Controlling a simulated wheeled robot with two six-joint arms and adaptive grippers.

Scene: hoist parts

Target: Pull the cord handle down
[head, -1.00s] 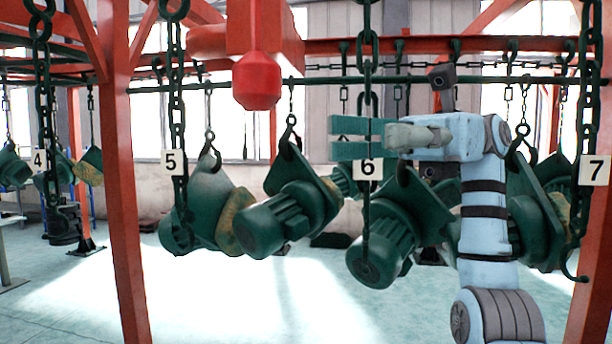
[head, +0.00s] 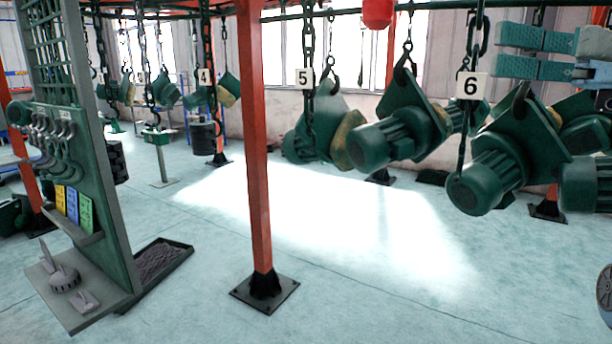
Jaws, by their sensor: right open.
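A red, rounded block (head: 378,13), likely the cord handle, hangs at the top edge, right of centre; its upper part and any cord are cut off. My right gripper (head: 502,52) is at the upper right, its two green fingers pointing left, parted, with nothing between them. It is to the right of and lower in the picture than the red block, with a wide gap between them. My left gripper is out of view.
Green hoist motors (head: 385,142) hang on hooks and chains, with number tags 5 (head: 303,79) and 6 (head: 472,86). A red post (head: 256,150) stands on the floor left of centre. A green tool rack (head: 90,180) stands at left. The middle floor is clear.

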